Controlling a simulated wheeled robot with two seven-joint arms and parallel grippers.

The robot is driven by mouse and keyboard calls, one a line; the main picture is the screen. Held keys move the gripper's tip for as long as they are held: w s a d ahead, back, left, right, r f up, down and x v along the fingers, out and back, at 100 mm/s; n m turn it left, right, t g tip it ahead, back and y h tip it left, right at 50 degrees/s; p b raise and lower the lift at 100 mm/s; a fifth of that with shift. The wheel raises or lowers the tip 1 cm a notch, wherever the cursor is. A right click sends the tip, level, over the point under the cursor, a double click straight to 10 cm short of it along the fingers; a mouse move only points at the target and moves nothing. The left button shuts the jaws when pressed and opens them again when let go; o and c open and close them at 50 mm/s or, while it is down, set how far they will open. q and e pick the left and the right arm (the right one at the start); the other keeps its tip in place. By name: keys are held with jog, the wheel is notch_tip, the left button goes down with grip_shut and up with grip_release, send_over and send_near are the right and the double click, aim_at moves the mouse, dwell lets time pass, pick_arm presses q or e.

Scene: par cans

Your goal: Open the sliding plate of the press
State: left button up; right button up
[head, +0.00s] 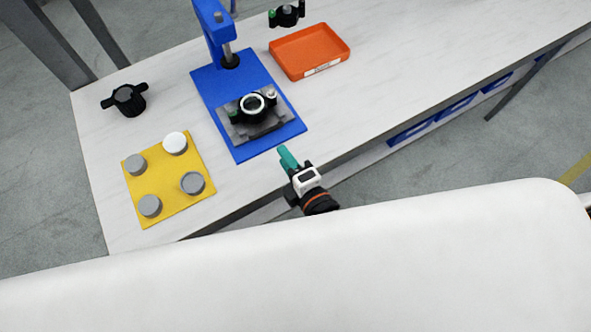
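The blue press (215,35) stands on the table with its column at the far end of a flat blue base (213,92). The grey sliding plate (276,128) lies on the near part of that base, clear of the spot under the ram (228,55). A black round part with a pale ring (253,105) sits on the plate, with small green and white pieces at its sides. My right gripper (287,157), with teal fingers, is just off the near edge of the base, apart from the plate. Its finger gap cannot be made out. My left gripper is out of view.
A yellow board (168,187) with several grey and white discs lies left of the press. A black part (126,100) stands behind it. An orange tray (310,50) and another black part (287,14) are at the right. The right tabletop is clear.

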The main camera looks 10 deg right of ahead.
jog(key=shift+b+v, duration=0.3)
jog(key=shift+v, duration=1.75)
